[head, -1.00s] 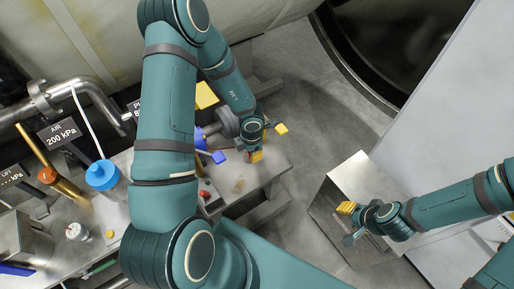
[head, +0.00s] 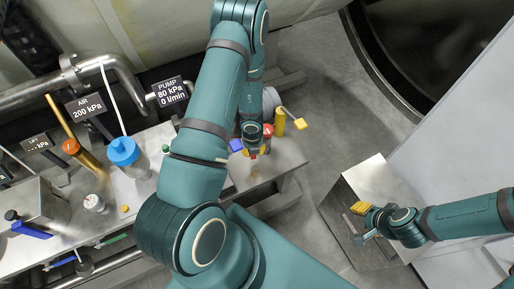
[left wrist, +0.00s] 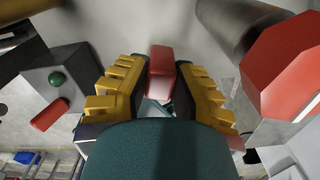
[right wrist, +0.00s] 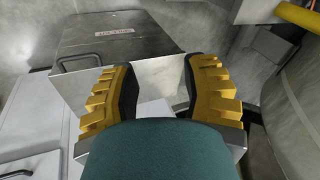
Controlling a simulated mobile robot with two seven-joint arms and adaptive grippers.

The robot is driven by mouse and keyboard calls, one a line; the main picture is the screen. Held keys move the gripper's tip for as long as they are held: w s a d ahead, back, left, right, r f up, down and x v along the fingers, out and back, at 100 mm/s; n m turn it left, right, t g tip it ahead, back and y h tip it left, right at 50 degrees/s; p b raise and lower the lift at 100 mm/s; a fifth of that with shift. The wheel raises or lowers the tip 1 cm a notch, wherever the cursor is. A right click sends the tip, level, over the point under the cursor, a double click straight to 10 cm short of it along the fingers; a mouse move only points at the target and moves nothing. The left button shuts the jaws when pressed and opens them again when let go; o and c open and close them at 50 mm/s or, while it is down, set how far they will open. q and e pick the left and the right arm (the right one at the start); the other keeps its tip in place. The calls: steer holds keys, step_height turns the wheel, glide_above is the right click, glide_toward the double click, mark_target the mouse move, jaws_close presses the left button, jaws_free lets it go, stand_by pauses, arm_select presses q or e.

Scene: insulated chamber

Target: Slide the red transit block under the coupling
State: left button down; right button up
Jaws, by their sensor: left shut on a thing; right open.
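The red transit block (left wrist: 161,62) is between the fingers of my left gripper (left wrist: 160,72) in the left wrist view, and the gripper is shut on it. In the head view, my left gripper (head: 253,153) is low over the right part of the metal bench, with a little red showing at its tip. A grey cylindrical body (left wrist: 240,25) with a red many-sided end (left wrist: 288,68) stands right of the block in the left wrist view. It may be the coupling; I cannot tell. My right gripper (head: 360,208) is open and empty; its spread fingers also show in the right wrist view (right wrist: 158,72).
A metal cabinet (head: 378,174) is by my right gripper.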

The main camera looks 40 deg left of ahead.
arm_select(q)
steer(key=shift+s+a+f+n, duration=0.2)
steer(key=shift+a+f+n, duration=0.1)
steer(key=shift+n, duration=0.5)
steer(key=shift+w+a, duration=0.1)
steer(key=shift+a, duration=0.05)
steer(key=shift+w+a+r+n, duration=1.05)
steer(key=shift+w+a+n, duration=0.45)
steer(key=shift+a, duration=1.35)
step_height(320, 180, down, 7)
steer(key=b, duration=0.6)
steer(key=shift+s+r, duration=0.1)
arm_select(e)
steer(key=s+a+f+n+g, duration=0.1)
steer(key=s+a+f, duration=0.1)
steer(key=s+f, duration=0.2)
steer(key=shift+f+y, duration=0.4)
steer(key=shift+f, duration=0.5)
arm_select(q)
steer(key=shift+f+b, duration=0.35)
steer(key=shift+f, duration=0.2)
arm_select(e)
steer(key=shift+f, duration=0.35)
arm_select(q)
steer(key=c, duration=0.9)
jaws_free()
steer(key=shift+o, duration=0.2)
